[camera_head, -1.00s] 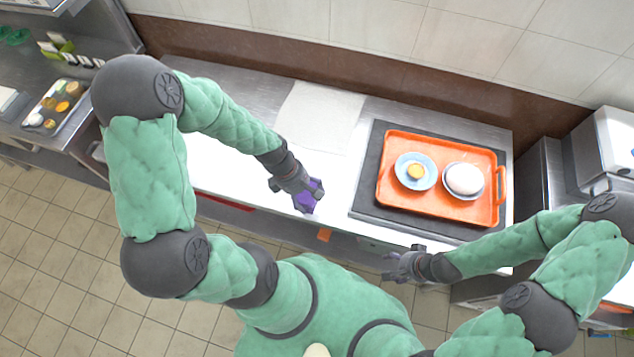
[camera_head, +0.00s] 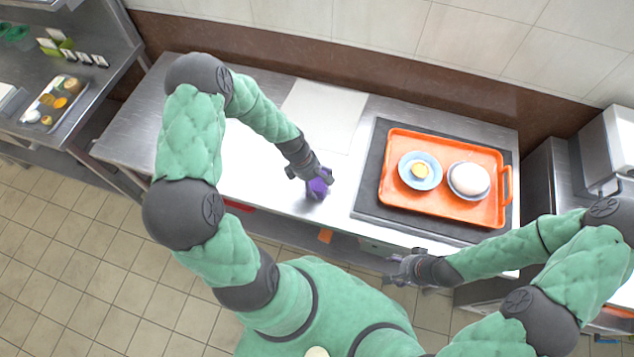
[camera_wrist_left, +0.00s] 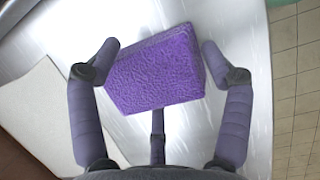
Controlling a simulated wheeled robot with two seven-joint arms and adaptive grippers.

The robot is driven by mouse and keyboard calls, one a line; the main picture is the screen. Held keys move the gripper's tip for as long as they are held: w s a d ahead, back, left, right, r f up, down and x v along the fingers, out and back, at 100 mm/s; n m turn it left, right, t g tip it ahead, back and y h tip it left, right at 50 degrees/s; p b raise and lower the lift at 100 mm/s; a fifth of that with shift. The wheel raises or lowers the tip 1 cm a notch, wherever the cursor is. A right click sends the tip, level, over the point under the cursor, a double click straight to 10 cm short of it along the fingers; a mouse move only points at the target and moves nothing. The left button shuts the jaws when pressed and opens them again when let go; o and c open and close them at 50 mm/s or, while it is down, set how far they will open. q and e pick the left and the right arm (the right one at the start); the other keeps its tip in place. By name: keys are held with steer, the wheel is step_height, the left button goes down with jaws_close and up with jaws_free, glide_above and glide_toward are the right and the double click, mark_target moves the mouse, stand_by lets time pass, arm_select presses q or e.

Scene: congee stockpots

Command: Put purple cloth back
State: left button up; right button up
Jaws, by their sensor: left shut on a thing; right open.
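The purple cloth (camera_head: 318,187) is a thick folded block held in my left gripper (camera_head: 312,176), over the bare steel counter left of the black mat. In the left wrist view the cloth (camera_wrist_left: 155,70) sits between the fingers of the left gripper (camera_wrist_left: 160,68), tilted. I cannot tell whether its lower edge touches the counter. My right gripper (camera_head: 397,268) is open and empty in front of the counter's front edge, below the mat.
An orange tray (camera_head: 393,196) with a blue bowl (camera_head: 405,176) and a white round item (camera_head: 469,180) lies on the black mat (camera_head: 368,190). A pale flat sheet (camera_head: 327,115) lies at the back of the counter (camera_head: 262,190). The counter's left part is clear.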

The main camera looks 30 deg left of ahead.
arm_select(q)
steer(key=shift+f, duration=0.2)
steer(key=o, duration=1.1)
steer(key=shift+c, duration=0.2)
steer(key=p+v, duration=0.2)
steer(key=v, duration=1)
steer(key=shift+r, duration=0.1)
